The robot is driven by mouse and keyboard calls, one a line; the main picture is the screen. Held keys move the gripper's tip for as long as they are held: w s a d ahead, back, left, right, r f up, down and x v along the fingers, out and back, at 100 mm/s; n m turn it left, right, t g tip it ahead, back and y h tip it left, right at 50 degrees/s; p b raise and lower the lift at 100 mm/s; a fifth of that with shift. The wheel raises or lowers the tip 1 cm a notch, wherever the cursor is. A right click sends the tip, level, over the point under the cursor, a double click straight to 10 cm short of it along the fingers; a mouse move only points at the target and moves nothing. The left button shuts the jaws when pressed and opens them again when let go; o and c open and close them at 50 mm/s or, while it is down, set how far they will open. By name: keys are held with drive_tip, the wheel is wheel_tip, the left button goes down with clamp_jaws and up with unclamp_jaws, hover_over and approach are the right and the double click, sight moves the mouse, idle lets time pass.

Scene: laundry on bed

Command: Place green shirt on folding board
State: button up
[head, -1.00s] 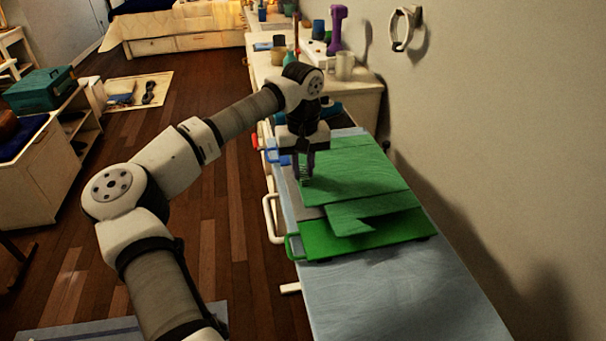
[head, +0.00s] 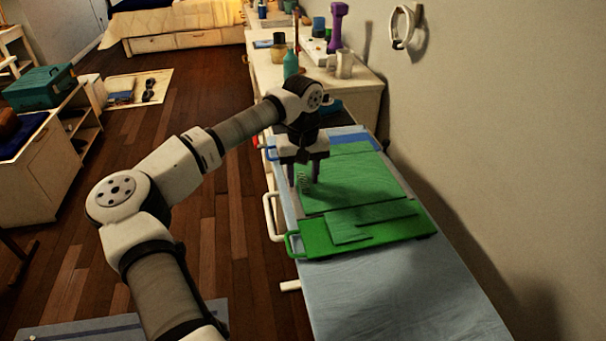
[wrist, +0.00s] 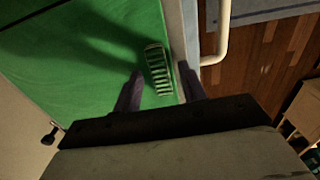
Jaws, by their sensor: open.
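The green shirt (head: 352,172) lies mostly flat over the folding board, with a folded flap near its front end. The bright green part of the board (head: 395,238), with a green handle at its left, shows in front of the shirt. My gripper (head: 308,184) is open just above the shirt's left edge. I cannot tell whether the fingertips touch the cloth.
The board lies on a bed or bench with a blue cover (head: 400,290), clear at the front. A wall runs along the right. A white rail (head: 270,217) stands at the left edge. A cabinet (head: 355,100) with bottles, cups and a purple dumbbell (head: 337,28) is behind.

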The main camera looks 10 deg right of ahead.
wheel_tip(320, 180, up, 12)
drive_tip(key=b, duration=0.1)
idle(0.4)
